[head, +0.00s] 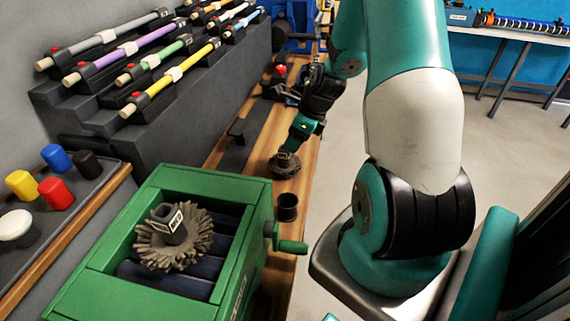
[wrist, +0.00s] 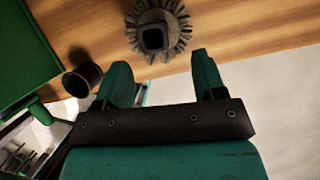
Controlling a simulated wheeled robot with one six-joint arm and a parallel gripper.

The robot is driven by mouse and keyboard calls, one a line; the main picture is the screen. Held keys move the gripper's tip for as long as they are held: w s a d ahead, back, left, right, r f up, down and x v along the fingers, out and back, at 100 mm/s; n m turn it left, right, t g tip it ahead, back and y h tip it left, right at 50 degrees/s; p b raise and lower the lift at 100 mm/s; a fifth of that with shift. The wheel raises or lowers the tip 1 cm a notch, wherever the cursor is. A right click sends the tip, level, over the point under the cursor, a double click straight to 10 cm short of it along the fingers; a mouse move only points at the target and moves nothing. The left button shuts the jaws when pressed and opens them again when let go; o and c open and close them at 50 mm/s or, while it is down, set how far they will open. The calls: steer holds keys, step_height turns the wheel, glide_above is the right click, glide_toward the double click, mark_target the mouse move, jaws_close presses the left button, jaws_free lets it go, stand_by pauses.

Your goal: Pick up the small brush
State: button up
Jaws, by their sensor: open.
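The small brush (head: 284,166) is a dark round brush with grey bristles and a square socket on top. It stands on the wooden bench, bristles down. In the wrist view the small brush (wrist: 157,30) lies beyond my fingertips, roughly centred between them. My gripper (head: 297,138) is just above it in the head view. In the wrist view my gripper (wrist: 160,68) has its two teal fingers wide apart with nothing between them. A larger, labelled brush (head: 172,236) sits in the green box.
The green box (head: 85,272) with a side crank (head: 292,246) stands near the front. A small black cup (head: 288,208) is beside it, close to the brush. Dark steps (head: 150,140) with several coloured rods rise at left. Open floor lies right of the bench.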

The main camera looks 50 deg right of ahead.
mark_target(284, 156)
steer(key=shift+x, duration=1.15)
steer(key=x, duration=0.5)
steer(key=shift+a+f+p, duration=0.25)
steer(key=shift+f+p, duration=0.05)
steer(key=shift+p, duration=0.1)
steer(key=shift+c, duration=0.2)
steer(key=c, duration=1.1)
steer(key=shift+r, duration=0.1)
step_height(284, 156, up, 20)
steer(key=shift+f, duration=0.1)
